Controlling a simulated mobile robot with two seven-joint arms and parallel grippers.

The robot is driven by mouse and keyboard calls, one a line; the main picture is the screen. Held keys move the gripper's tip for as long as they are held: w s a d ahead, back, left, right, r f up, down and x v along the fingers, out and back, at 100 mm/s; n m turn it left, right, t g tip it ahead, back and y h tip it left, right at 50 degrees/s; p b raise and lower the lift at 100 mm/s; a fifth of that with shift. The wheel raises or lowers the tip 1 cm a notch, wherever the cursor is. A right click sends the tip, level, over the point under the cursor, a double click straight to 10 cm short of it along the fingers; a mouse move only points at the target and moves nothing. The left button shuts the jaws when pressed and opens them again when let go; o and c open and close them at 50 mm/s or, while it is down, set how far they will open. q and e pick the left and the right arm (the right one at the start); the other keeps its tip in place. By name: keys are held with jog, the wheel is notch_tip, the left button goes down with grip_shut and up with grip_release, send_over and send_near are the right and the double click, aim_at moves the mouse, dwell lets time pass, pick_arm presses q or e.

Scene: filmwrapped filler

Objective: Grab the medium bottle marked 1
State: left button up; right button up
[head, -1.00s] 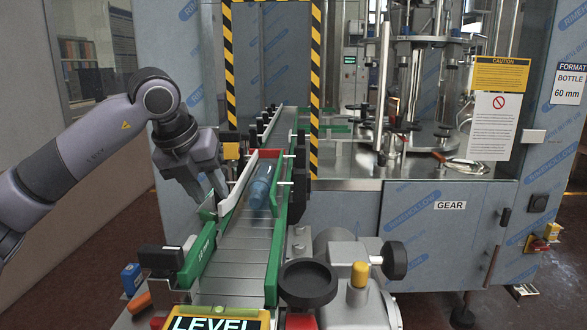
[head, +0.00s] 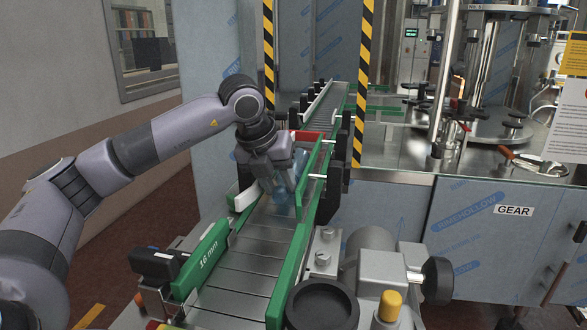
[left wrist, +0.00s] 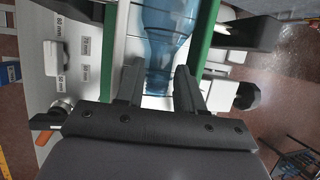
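A clear blue bottle (head: 281,198) is on the conveyor between the green guide rails, partly hidden by my left gripper (head: 284,182). In the left wrist view the bottle (left wrist: 166,42) shows its wide part at the top and a narrower part between my fingers. My left gripper (left wrist: 158,70) is open, with one finger on each side of the bottle. I cannot tell whether either finger touches it. No number can be read on the bottle. My right gripper is not in view.
Green guide rails (head: 205,258) line the conveyor (head: 240,280), with a red piece (head: 307,135) across it behind the bottle. Black knobs (head: 437,280) and a round black cup (head: 321,306) stand at the right front. Yellow-black striped posts (head: 364,80) frame the far conveyor.

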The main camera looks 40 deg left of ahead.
pick_arm(q)
jog(key=shift+w+f, duration=0.3)
jog(key=shift+f, duration=0.35)
jog(key=c, duration=0.6)
jog(key=shift+c, duration=0.2)
jog(key=shift+r, duration=0.2)
